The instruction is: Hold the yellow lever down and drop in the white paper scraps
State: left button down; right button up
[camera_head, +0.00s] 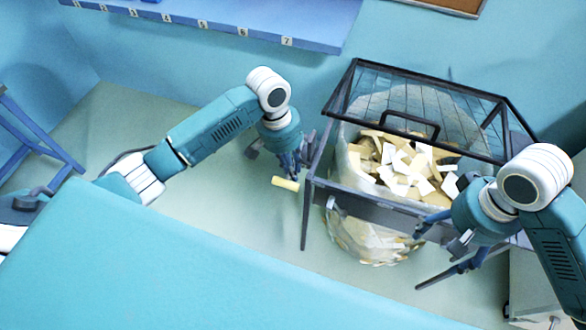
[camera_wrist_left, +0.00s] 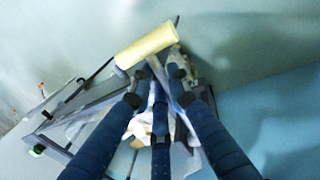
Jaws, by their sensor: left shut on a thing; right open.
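The yellow lever (camera_head: 285,184) sticks out at the left side of a dark-framed bin (camera_head: 370,207). My left gripper (camera_head: 293,168) is at the lever, its fingers closed. In the left wrist view the lever's yellow grip (camera_wrist_left: 147,45) lies across just beyond the fingertips (camera_wrist_left: 157,78), which are shut on the lever near that grip. White and tan paper scraps (camera_head: 400,165) fill a clear bag inside the bin. My right gripper (camera_head: 428,255) is open with spread fingers at the bin's front right, and I see no scrap clearly between them.
A see-through lid (camera_head: 425,90) with a dark handle covers the back of the bin's top. A blue shelf (camera_head: 215,25) with numbered tags runs along the wall. A teal surface (camera_head: 180,260) fills the lower left foreground.

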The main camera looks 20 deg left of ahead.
pick_arm(q)
jog(key=shift+w+a+r, duration=0.2)
jog(key=shift+w+r, duration=0.05)
jog(key=shift+r, duration=0.35)
jog(key=shift+w+a+r, duration=0.15)
jog(key=shift+w+r, duration=0.1)
jog(key=shift+r, duration=0.3)
jog(key=c, duration=1.7)
grip_release()
jog(key=shift+r, duration=0.1)
jog(key=shift+o, duration=0.7)
jog(key=shift+s+f, duration=0.2)
notch_tip(320, 180, up, 8)
jog(key=a, duration=0.1)
jog(key=shift+a, duration=0.35)
